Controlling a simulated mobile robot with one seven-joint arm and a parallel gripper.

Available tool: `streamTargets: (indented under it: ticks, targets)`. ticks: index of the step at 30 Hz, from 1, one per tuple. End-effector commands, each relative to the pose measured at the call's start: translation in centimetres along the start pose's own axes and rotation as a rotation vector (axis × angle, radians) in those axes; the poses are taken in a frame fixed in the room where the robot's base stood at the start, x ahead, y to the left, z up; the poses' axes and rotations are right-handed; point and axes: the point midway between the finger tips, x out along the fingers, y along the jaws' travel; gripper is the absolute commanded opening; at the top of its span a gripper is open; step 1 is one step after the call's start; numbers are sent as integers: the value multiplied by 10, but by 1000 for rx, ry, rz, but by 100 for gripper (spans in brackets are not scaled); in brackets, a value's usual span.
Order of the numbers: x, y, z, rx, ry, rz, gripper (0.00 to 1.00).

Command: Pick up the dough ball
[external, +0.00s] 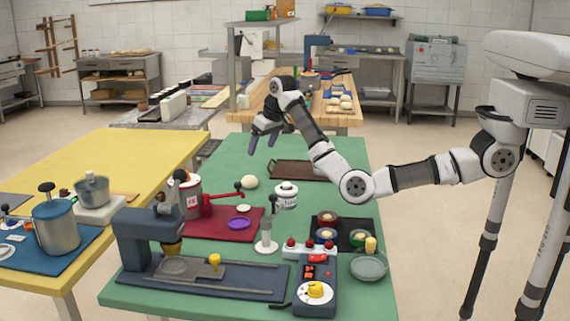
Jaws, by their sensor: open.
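A pale, round dough ball (250,182) sits on the green table (215,166), just behind the red mat. My gripper (261,149) is above the far part of the table, its dark fingers apart and pointing down. It appears empty. It is higher in the picture than the dough ball and slightly to its right, with a clear gap between them. The exact height above the table cannot be told from this one view.
A brown tray (290,168) lies behind and right of the ball. The red mat (222,229) holds a purple dish (238,223). A blue press (143,240) stands at front left. The table's far left is clear.

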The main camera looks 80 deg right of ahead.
Motion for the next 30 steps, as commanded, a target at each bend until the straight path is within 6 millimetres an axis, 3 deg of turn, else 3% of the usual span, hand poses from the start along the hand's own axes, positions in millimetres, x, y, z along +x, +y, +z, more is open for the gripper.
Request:
streamTargets:
  ticks: [5, 15, 23, 30]
  targets:
    - [19, -5, 1, -46, -3, -5, 77]
    - [79, -5, 1, -41, -1, -5, 77]
    - [98, -5, 0, -39, -3, -5, 77]
    - [133, -6, 1, -39, -2, -5, 77]
